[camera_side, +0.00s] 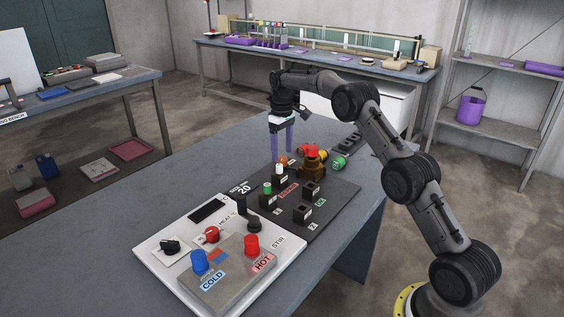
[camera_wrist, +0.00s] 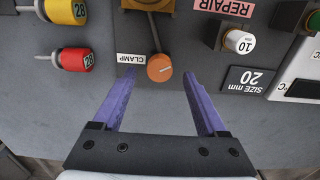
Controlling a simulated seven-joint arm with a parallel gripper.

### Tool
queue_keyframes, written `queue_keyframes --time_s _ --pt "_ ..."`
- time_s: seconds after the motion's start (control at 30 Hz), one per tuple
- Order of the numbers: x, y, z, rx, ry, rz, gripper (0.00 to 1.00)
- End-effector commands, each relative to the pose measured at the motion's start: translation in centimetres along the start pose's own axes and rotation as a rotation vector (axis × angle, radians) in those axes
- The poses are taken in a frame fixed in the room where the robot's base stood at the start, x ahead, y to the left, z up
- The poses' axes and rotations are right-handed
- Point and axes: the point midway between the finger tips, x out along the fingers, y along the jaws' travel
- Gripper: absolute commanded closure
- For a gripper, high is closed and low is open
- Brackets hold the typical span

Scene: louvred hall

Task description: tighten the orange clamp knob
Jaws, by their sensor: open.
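The orange clamp knob (camera_wrist: 160,68) is a round disc with a light mark on its face, beside a CLAMP label (camera_wrist: 131,59) in the wrist view. In the side view the knob (camera_side: 282,161) shows small and partly hidden by a finger. My gripper (camera_wrist: 158,74) is open and empty, its purple fingers pointing at the board. In the wrist view the knob lies between the fingertips, with a gap on each side. In the side view my gripper (camera_side: 281,154) hangs over the knob; the exact height is unclear.
A brown fixture with a red top (camera_side: 313,154) stands close right of the gripper. A white-capped post (camera_side: 279,171) and a green one (camera_side: 267,188) are near. A white panel (camera_side: 155,262) with red, blue and black knobs is in front. The table's left part is clear.

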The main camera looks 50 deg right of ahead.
Motion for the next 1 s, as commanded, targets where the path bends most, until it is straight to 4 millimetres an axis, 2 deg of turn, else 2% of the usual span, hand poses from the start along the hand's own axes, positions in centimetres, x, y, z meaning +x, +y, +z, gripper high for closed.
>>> queue_keyframes --time_s 0.2,0.37,0.7,0.97,1.0 --pt "2.6 0.0 0.0 0.000 -0.002 -0.001 0.25" --pt "2.6 0.0 0.0 0.001 -0.001 0.000 0.25" --pt "4.2 0.0 0.0 0.001 -0.001 0.000 0.25" --pt "4.3 0.0 0.0 0.001 0.000 0.000 0.25" --pt "4.3 0.0 0.0 0.001 0.000 0.000 0.32"
